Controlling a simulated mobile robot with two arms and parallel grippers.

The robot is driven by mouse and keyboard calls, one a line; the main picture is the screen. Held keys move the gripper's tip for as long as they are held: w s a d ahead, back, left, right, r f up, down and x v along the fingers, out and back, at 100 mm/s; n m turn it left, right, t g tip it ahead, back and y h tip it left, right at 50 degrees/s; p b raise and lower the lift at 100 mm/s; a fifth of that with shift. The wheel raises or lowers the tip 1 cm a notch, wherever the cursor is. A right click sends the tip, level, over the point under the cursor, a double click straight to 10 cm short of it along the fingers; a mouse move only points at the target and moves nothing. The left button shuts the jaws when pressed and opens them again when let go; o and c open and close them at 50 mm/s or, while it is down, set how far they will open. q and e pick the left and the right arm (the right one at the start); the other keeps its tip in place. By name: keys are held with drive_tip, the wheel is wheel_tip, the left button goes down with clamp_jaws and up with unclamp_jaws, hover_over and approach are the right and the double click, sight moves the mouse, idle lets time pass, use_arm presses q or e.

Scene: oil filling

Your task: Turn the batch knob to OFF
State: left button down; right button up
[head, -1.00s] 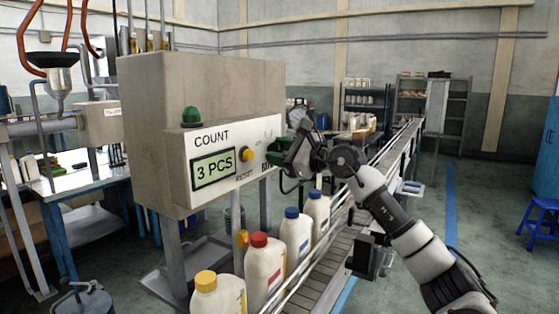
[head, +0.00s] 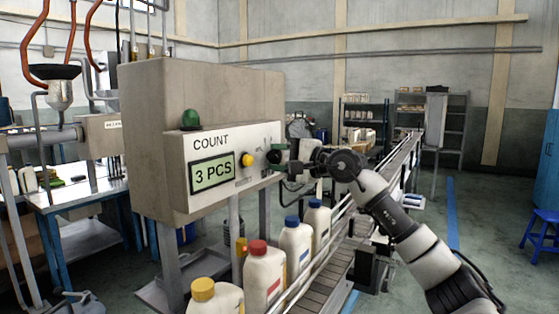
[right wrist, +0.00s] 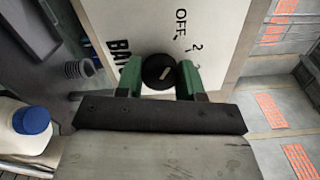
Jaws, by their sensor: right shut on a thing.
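The batch knob (right wrist: 160,72) is a round black knob with a short pale pointer mark on the counter panel. In the right wrist view the mark slants toward the upper right. The OFF label (right wrist: 181,25) is printed above the knob, with a 2 and another partly cut mark to its right. My right gripper (right wrist: 159,80) has its green fingertips on both sides of the knob and is shut on it. In the head view my right gripper (head: 279,157) is at the panel's right end and largely hides the knob. My left gripper is not in view.
The counter box (head: 215,105) shows "3 PCS" on its display (head: 213,174), with a yellow button (head: 247,159) beside it and a green lamp (head: 190,119) on a ledge. Several capped bottles (head: 297,243) stand below, along the conveyor (head: 335,266).

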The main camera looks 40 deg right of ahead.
idle(0.4)
drive_tip(key=o, duration=0.9)
drive_tip(key=shift+s+d+f+b, duration=0.1)
drive_tip(key=shift+s+f+b, duration=0.05)
drive_tip(key=shift+s+b, duration=0.2)
drive_tip(key=b+v, duration=0.8)
drive_tip(key=v, duration=0.2)
